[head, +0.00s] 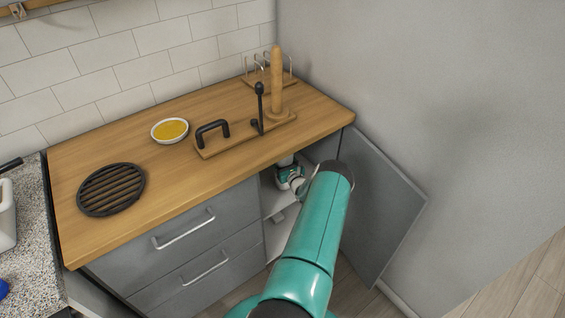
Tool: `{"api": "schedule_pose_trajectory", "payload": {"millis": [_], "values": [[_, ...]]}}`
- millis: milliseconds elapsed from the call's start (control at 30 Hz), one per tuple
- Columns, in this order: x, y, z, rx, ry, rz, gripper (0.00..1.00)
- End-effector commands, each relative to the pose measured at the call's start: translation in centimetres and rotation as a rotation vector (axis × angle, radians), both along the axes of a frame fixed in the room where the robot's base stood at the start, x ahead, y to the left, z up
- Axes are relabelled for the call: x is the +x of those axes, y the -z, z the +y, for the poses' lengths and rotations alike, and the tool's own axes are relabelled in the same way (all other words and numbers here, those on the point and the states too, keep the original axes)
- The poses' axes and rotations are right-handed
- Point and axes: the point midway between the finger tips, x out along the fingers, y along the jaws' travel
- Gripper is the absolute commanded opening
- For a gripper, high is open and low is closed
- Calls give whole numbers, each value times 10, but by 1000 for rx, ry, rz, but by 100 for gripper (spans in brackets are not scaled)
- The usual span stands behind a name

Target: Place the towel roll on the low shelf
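My teal arm reaches from the bottom of the head view into the open cabinet under the counter. Its teal and white wrist end (290,178) shows in the opening, just below the counter edge. My gripper's fingers cannot be made out, and I cannot see whether they hold anything. No towel roll can be clearly identified.
The grey cabinet door (378,205) stands open to the right, close to my arm. Grey drawers (185,240) are on the left. The wooden counter (205,165) holds a black round trivet (111,190), a bowl (170,130) and a board with a black handle (235,138).

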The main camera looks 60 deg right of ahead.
Motion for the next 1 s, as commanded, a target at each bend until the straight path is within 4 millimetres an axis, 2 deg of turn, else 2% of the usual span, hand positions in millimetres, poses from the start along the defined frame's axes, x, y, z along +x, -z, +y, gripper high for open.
{"api": "schedule_pose_trajectory", "payload": {"millis": [400,433,533,900,1000], "values": [[1,7,-2,-1,2,0,46],[1,8,-2,-1,1,0,75],[1,7,-2,-1,1,1,93],[1,3,-2,-2,1,0,93],[-9,4,5,1,2,1,93]]}}
